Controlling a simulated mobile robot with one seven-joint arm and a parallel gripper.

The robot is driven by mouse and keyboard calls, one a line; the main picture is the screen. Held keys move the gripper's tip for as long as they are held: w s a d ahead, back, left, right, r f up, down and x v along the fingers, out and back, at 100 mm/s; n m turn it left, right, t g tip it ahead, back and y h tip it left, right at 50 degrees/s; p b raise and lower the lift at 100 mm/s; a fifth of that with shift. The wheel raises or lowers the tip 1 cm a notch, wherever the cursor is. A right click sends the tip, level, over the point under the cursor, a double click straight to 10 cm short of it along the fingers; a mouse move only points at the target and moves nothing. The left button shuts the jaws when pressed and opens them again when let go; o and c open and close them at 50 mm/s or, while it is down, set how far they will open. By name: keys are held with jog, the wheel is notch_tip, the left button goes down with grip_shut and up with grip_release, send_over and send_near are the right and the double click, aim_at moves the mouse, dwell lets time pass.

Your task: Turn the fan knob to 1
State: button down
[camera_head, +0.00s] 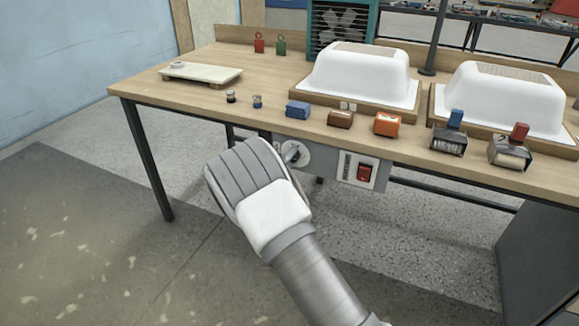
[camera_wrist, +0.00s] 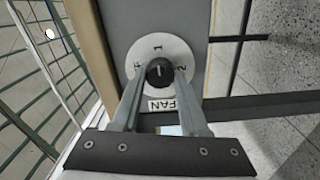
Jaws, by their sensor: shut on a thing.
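The fan knob (camera_wrist: 160,71) is a small black round knob on a white dial plate (camera_wrist: 158,45), above a FAN label. A 1 stands at the top of the dial and a 2 at its right; the mark at the left is partly covered. A small pale line on the knob points roughly up toward the 1. My gripper (camera_wrist: 160,80) is shut on the knob, one finger at each side. In the head view the dial plate (camera_head: 300,147) sits on the grey panel under the table edge, with my gripper in front, hiding part of it.
The floor before the table is clear.

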jog(key=shift+m, duration=0.3)
jog(key=shift+c, duration=2.1)
grip_release()
jog(key=p+v, duration=0.4)
jog(key=v, duration=1.3)
jog(key=shift+s, duration=0.2)
jog(key=shift+a, duration=0.1)
